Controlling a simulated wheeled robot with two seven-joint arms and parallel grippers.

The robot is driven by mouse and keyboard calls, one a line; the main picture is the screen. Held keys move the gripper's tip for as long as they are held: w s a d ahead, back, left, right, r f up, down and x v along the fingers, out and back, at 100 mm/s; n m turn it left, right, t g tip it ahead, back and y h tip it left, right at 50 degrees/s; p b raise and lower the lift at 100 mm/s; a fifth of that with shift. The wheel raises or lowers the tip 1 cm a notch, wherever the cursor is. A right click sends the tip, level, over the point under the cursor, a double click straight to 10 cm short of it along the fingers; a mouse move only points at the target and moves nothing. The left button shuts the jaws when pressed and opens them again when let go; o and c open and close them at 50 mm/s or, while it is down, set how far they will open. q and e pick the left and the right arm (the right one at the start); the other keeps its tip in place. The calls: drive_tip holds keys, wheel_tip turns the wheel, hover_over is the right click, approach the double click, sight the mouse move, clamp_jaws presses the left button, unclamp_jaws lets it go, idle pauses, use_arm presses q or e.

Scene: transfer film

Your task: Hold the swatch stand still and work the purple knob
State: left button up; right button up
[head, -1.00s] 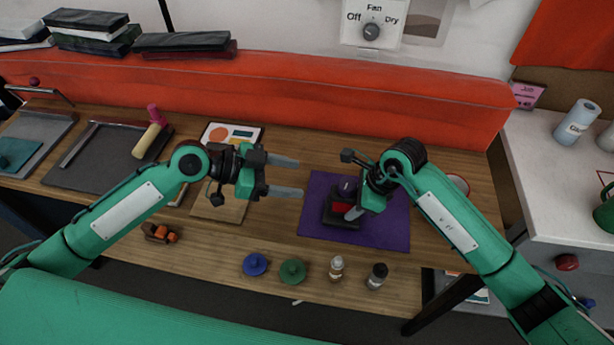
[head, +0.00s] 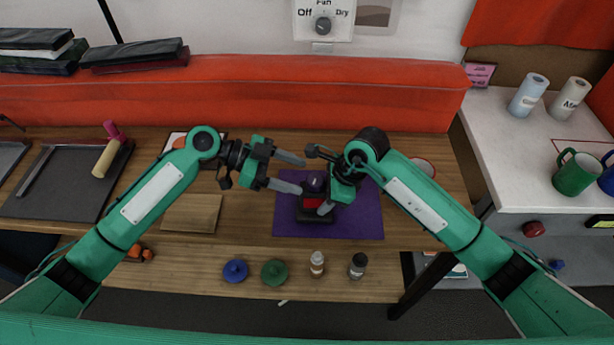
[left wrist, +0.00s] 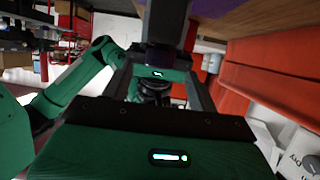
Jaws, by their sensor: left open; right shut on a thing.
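The swatch stand (head: 316,216) is a dark base with a red part, standing on a purple mat (head: 360,222). Its purple knob (head: 316,181) is on top, partly hidden by my right gripper. My right gripper (head: 326,207) is shut on the stand at its right side. My left gripper (head: 302,174) is open, with its fingertips just left of the knob, one above and one below it in the picture. I cannot tell whether they touch the knob.
A blue disc (head: 236,271), a green disc (head: 274,273) and two small bottles (head: 317,264) line the table's front edge. A wooden board (head: 191,213) lies left of the mat. A red padded barrier (head: 250,95) runs along the back. A white side counter (head: 520,170) stands right.

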sight(307, 180)
use_arm(q)
drive_tip(key=shift+x, duration=1.9)
drive_tip(key=c, duration=1)
drive_tip(key=shift+s+f+n+t, duration=0.15)
drive_tip(key=shift+n+t, duration=0.55)
drive_tip(key=shift+t, duration=0.2)
drive_tip(key=shift+n+t, duration=0.8)
drive_tip(key=shift+t, duration=0.1)
drive_tip(key=o, duration=1)
